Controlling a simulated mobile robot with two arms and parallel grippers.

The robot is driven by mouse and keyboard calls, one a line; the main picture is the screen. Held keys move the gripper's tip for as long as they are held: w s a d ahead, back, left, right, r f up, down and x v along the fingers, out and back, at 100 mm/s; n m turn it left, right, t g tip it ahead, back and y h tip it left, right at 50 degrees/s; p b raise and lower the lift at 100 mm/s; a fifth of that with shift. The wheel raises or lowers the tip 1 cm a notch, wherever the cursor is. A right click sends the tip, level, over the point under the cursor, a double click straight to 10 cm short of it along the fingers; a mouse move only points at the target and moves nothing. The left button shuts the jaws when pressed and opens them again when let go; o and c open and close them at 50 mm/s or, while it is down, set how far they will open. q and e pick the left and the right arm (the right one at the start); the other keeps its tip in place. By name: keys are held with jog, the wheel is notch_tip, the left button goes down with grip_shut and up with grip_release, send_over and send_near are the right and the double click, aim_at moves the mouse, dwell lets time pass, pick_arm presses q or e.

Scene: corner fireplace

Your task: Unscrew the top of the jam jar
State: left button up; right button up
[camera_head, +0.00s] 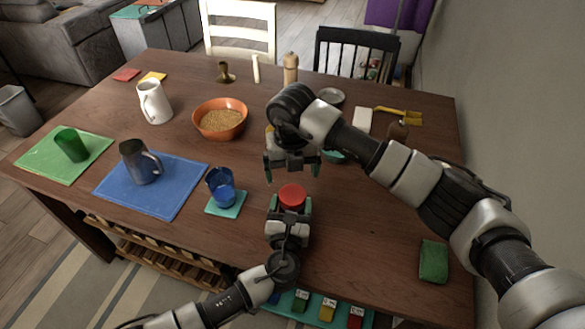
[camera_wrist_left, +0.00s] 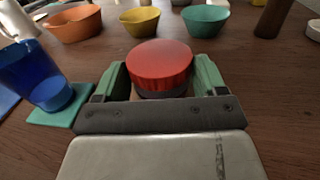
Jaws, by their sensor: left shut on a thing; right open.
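The jam jar has a red lid (camera_head: 292,196), which also shows in the left wrist view (camera_wrist_left: 160,66). My left gripper (camera_head: 290,207) is shut around the jar just below the lid, with one green finger on each side. The jar's body is mostly hidden by the lid and the gripper. The jar looks upright on the wooden table. My right gripper (camera_head: 293,168) is open and empty. It points down a little behind the red lid and apart from it.
A blue cup (camera_head: 221,188) on a teal coaster (camera_head: 226,208) stands left of the jar. An orange bowl (camera_head: 220,118) is behind. A yellow bowl (camera_wrist_left: 140,22) and a teal bowl (camera_wrist_left: 206,20) show beyond the jar. A green sponge (camera_head: 433,262) lies at the right edge.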

aim_at(292, 194)
jog(key=m, duration=1.3)
jog(key=shift+m, duration=0.4)
jog(key=m, duration=0.4)
jog(key=shift+d+m, duration=0.1)
jog(key=shift+m, duration=0.2)
jog(key=shift+f+m, duration=0.3)
jog(key=shift+f, duration=0.15)
notch_tip(292, 194, down, 7)
jog(key=shift+f, duration=0.15)
jog(key=c, duration=0.8)
jog(key=o, duration=0.9)
